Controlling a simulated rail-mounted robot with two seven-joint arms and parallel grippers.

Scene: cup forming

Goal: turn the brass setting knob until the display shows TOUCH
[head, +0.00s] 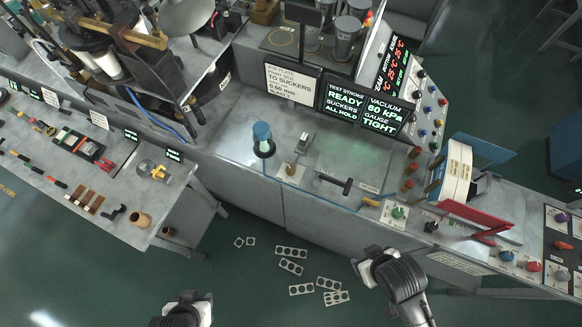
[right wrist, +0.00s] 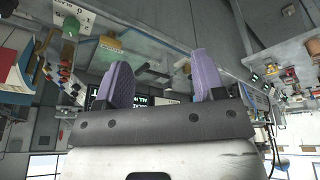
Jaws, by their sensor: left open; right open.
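A small brass-yellow knob (head: 158,172) sits beside a round gauge on the left bench; I take it for the setting knob. A small display (head: 174,155) with green text stands behind it, too small to read. My left gripper (head: 204,299) is low at the bottom edge, well in front of that bench and apart from everything. Its fingers barely show. My right gripper (head: 362,265) is in front of the middle bench, touching nothing. In the right wrist view its two purple fingers (right wrist: 160,82) are spread apart with nothing between them.
The middle bench carries a blue-topped cylinder (head: 262,139), a black handle (head: 334,182) and a large display (head: 344,103) reading READY. A red-edged fixture (head: 475,216) and coloured knobs stand at right. Flat plates with holes (head: 291,252) show over the floor between my arms.

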